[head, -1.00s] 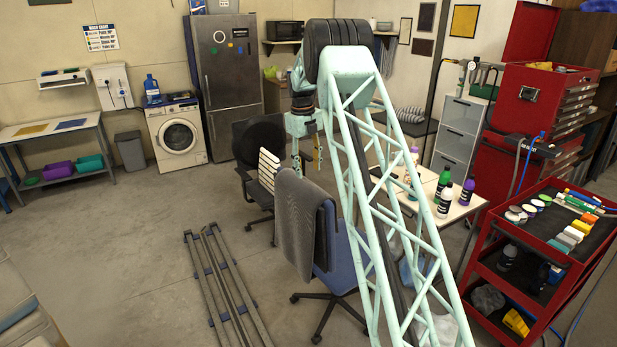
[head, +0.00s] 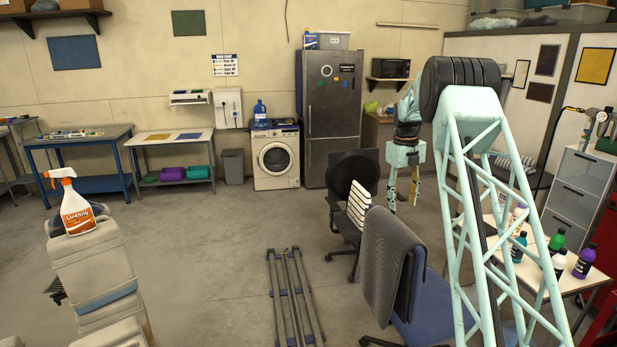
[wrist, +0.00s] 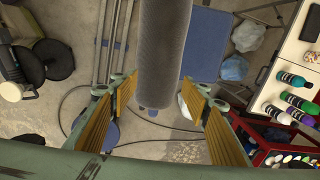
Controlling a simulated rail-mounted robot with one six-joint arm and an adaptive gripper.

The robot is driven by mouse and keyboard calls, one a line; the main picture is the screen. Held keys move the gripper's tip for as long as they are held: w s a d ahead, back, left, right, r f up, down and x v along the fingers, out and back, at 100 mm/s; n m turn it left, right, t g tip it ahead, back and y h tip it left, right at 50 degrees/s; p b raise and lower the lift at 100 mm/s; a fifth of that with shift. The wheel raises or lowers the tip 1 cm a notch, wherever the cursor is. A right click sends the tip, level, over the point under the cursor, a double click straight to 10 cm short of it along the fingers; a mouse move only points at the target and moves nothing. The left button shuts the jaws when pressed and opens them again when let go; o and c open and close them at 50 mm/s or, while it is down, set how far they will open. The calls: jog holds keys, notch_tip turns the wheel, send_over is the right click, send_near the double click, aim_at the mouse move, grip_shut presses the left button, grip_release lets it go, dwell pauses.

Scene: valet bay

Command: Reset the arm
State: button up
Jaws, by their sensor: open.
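My gripper (head: 403,188) hangs at the end of my mint-green lattice arm, right of centre in the head view, with its fingers pointing down. In the wrist view my gripper (wrist: 160,112) is open, its two yellow-padded fingers wide apart. Nothing is held between them. The grey towel (wrist: 163,50) over the chair back shows below, between the fingers in that view. In the head view the towel (head: 385,265) hangs on the blue office chair (head: 430,300), in front of my gripper.
A black chair (head: 352,180) with a striped cloth stands left of my gripper. A white table (head: 530,255) with several bottles is at the right. Metal rails (head: 292,295) lie on the floor. A spray bottle (head: 76,208) sits on a car seat (head: 100,265). Floor at centre left is clear.

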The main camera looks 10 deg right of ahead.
jog(key=s+a+r+n+t+b, duration=0.1)
jog(key=s+a+r+n, duration=0.35)
jog(key=a+r, duration=0.25)
jog(key=s+a+r+n+b, duration=0.2)
jog(key=s+a+r+n, duration=0.25)
jog(key=a+r, duration=0.25)
jog(key=s+a+r+n+b, duration=0.1)
jog(key=s+a+r+n, duration=0.25)
jog(key=s, duration=0.25)
jog(key=s+a+r+n+t+b, duration=0.1)
jog(key=s+a+r+n, duration=0.1)
jog(key=s+a, duration=0.25)
jog(key=s+a+r+n+b, duration=0.1)
jog(key=s+a+r+n, duration=0.2)
jog(key=s, duration=0.4)
jog(key=s+a+f+n+t+b, duration=0.1)
jog(key=s+a+n, duration=0.35)
jog(key=s, duration=0.55)
jog(key=s+a+f+n+b, duration=0.1)
jog(key=s+a+n, duration=0.35)
jog(key=s, duration=0.45)
jog(key=s+a+f+n+b, duration=0.1)
jog(key=s+a+f+n, duration=0.2)
jog(key=s, duration=0.7)
jog(key=s+a+f+n+t+y+b, duration=0.1)
jog(key=s+a+f+n+b, duration=0.1)
jog(key=s+f+n, duration=0.4)
jog(key=shift+s+a+f, duration=0.25)
jog(key=shift+s+a, duration=0.4)
jog(key=shift+s, duration=2.1)
